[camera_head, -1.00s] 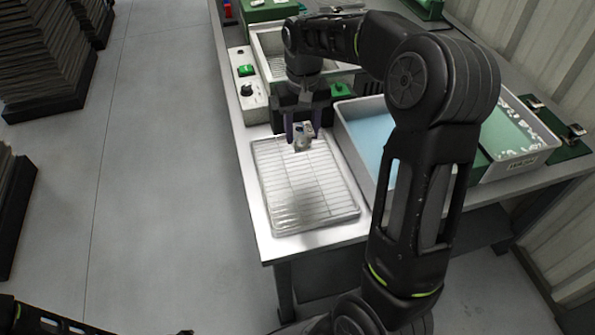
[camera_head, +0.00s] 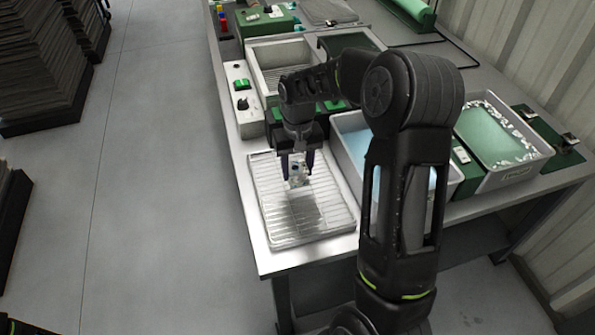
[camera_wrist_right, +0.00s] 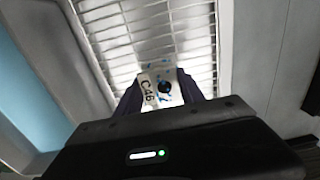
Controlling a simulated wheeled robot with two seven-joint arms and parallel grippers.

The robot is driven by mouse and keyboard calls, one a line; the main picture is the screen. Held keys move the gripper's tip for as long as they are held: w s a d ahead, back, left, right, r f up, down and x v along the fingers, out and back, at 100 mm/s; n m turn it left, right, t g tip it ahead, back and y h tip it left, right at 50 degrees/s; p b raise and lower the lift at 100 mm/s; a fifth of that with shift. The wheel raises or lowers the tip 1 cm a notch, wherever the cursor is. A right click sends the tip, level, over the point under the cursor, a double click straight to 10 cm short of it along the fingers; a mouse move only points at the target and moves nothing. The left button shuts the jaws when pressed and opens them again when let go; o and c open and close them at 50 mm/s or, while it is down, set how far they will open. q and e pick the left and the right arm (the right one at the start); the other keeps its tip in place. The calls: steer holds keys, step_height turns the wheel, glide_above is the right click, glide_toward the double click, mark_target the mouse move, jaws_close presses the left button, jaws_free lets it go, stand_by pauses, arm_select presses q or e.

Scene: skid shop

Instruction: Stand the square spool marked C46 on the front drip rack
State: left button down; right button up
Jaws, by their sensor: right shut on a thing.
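The square spool marked C46 (camera_head: 297,174) is a small pale block with blue flecks and a dark round hole. Its C46 label reads clearly in the right wrist view (camera_wrist_right: 158,88). My right gripper (camera_head: 297,170) is shut on it, with a dark finger on each side. It holds the spool over the far half of the drip rack (camera_head: 305,215), a pale wire grid in a shallow tray at the table's front. The rack also fills the top of the wrist view (camera_wrist_right: 150,30). I cannot tell whether the spool touches the wires. My left gripper is not in view.
A grey tub with blue liquid (camera_head: 352,137) stands right of the rack, and a tub with green liquid and white bits (camera_head: 490,135) is farther right. A white control box (camera_head: 242,100) and a grey basin (camera_head: 283,62) lie behind the rack. The rack's near half is bare.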

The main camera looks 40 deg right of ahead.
mark_target(298, 166)
steer(key=shift+f, duration=0.7)
steer(key=shift+f, duration=0.1)
steer(key=shift+f, duration=0.15)
steer(key=o, duration=1.4)
steer(key=shift+c, duration=0.2)
steer(key=shift+r, duration=0.2)
step_height(298, 166, up, 12)
steer(key=shift+d+r, duration=0.1)
